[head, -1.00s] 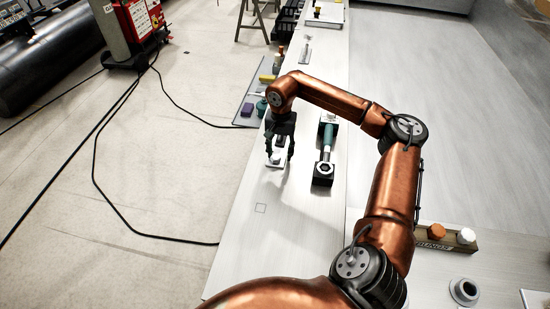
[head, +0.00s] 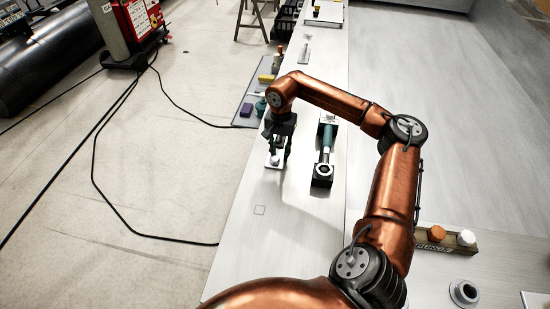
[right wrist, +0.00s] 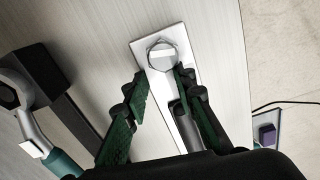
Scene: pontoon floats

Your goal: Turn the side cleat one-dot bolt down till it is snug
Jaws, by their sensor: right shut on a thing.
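The side cleat is a pale plate (right wrist: 149,44) on the bench, with a large hexagonal bolt head (right wrist: 163,55) near its end. The bolt head has a white bar-shaped mark on top; I cannot make out a dot. A grey rounded part (right wrist: 179,122) of the plate shows between the fingers. My left gripper is out of view.
A grey tray (head: 246,115) with a purple block (head: 247,110) sits at the bench's left edge. The bench towards me is clear apart from a small square outline (head: 259,210).

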